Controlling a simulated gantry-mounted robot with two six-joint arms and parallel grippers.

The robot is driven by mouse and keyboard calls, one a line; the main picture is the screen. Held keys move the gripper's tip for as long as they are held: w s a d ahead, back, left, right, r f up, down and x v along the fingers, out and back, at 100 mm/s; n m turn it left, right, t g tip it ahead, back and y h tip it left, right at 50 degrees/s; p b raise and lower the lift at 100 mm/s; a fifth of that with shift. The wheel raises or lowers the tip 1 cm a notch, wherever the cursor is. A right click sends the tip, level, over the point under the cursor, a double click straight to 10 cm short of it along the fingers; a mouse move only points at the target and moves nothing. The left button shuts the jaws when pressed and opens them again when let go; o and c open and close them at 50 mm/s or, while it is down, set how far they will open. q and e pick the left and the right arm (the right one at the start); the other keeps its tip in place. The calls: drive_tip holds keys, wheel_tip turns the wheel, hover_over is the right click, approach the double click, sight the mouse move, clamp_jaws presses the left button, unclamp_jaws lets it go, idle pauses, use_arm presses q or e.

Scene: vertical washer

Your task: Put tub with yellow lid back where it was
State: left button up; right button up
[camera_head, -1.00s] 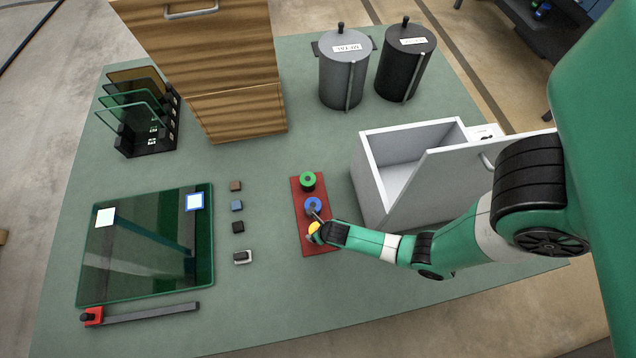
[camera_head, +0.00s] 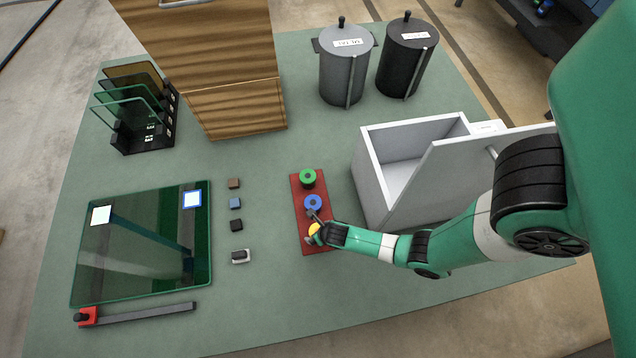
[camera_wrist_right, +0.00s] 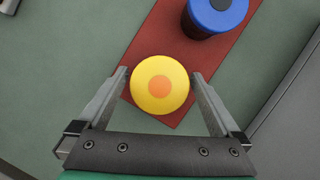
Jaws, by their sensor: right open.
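The tub with the yellow lid (camera_head: 314,229) stands at the near end of the red tray (camera_head: 318,248); its lid (camera_wrist_right: 160,85) has an orange centre in the right wrist view. My right gripper (camera_head: 314,226) is at this tub, and its open fingers (camera_wrist_right: 160,76) lie on either side of the lid with small gaps. The blue-lidded tub (camera_head: 313,203) stands in the middle of the tray, and the green-lidded tub (camera_head: 307,178) at its far end. The tub's body is hidden below its lid. My left gripper is not in view.
A white open box (camera_head: 372,190) stands right of the tray, close to my right arm. Several small blocks (camera_head: 235,203) lie to the left, beside a glass panel (camera_head: 140,245). A wooden cabinet (camera_head: 235,105) and two canisters (camera_head: 343,75) stand behind.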

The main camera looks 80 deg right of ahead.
drive_tip(key=p+v, duration=0.7)
drive_tip(key=v, duration=0.5)
drive_tip(key=shift+p, duration=0.3)
drive_tip(key=shift+r, duration=0.15)
